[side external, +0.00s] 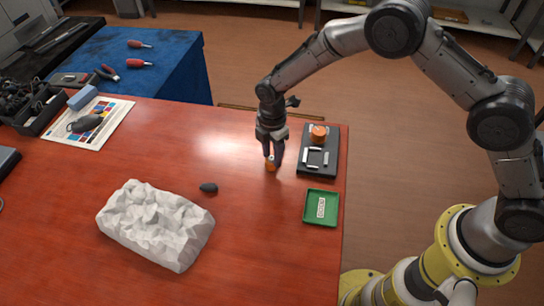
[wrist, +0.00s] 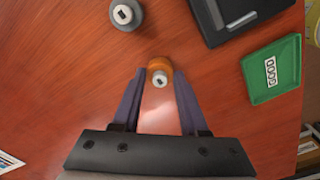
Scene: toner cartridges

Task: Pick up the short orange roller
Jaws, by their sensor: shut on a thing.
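A short orange roller (side external: 271,166) is at my gripper's fingertips, just at the red tabletop. In the wrist view the orange roller (wrist: 159,66), with a pale grey end, sits between the two dark fingertips. My gripper (side external: 272,160) points down and is shut on it; its fingers (wrist: 159,72) also show in the wrist view. I cannot tell whether the roller still touches the table. A second orange round piece (side external: 319,132) sits on the black tray (side external: 306,170) to the right.
A dark roller with a grey end (wrist: 125,14) stands close by in the wrist view. A green tray (side external: 308,219) lies near the right table edge. A crumpled white block (side external: 155,225) and a small dark object (side external: 208,187) lie left. The back middle is clear.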

